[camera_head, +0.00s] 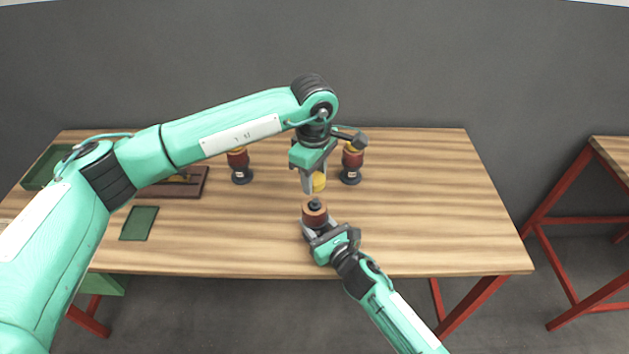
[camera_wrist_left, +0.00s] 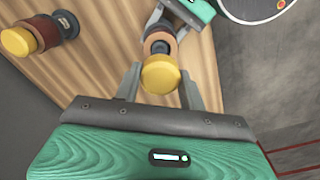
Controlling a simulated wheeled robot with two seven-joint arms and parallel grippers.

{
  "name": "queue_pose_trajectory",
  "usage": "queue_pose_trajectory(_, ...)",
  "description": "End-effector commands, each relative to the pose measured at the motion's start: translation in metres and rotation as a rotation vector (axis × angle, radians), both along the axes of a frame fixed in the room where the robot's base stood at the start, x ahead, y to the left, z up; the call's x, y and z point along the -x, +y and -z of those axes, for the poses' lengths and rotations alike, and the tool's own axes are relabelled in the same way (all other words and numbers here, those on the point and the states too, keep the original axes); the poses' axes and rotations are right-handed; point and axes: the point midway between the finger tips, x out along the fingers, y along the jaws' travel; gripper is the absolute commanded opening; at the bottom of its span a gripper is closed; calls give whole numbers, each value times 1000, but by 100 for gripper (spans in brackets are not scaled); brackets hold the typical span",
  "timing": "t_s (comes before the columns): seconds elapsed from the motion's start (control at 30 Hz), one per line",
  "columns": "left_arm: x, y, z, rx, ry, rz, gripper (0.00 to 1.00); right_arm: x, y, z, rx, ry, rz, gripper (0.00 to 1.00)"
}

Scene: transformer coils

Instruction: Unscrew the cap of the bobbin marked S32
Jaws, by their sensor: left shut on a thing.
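My left gripper (camera_head: 313,184) is shut on a yellow cap (camera_head: 319,182), which also shows between its fingers in the left wrist view (camera_wrist_left: 160,75). The cap is apart from the uncapped bobbin (camera_head: 315,214), whose dark top and copper-brown body show. My right gripper (camera_head: 317,228) is shut around this bobbin; in the left wrist view the bobbin (camera_wrist_left: 159,43) is beyond the cap. Its marking cannot be read here. Two other bobbins with yellow caps stand upright on the table, one at left (camera_head: 238,165) and one at right (camera_head: 352,163).
A green tray (camera_head: 40,176) lies at the table's back left. A dark wooden holder (camera_head: 198,182) is partly hidden by my left arm. A dark green pad (camera_head: 139,223) lies at the front left. The right part of the wooden table (camera_head: 440,200) is clear.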

Motion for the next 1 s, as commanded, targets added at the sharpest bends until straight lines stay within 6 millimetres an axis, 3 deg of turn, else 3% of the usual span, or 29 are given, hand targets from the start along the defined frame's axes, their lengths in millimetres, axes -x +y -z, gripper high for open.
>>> queue_pose_trajectory(0.1,0,0,0,-1,1,0,13,0,0,-1,-2,-2,-1,0)
queue_pose_trajectory(0.13,0,0,0,-1,1,0,13,0,0,-1,-2,-2,-1,48)
queue_pose_trajectory(0.23,0,0,0,-1,1,0,13,0,0,-1,-2,-2,-1,68)
queue_pose_trajectory(0.63,0,0,2,-1,1,0,13,6,-4,1,0,0,0,68)
queue_pose_trajectory(1.0,0,0,16,-1,1,0,13,65,-44,3,1,0,0,68)
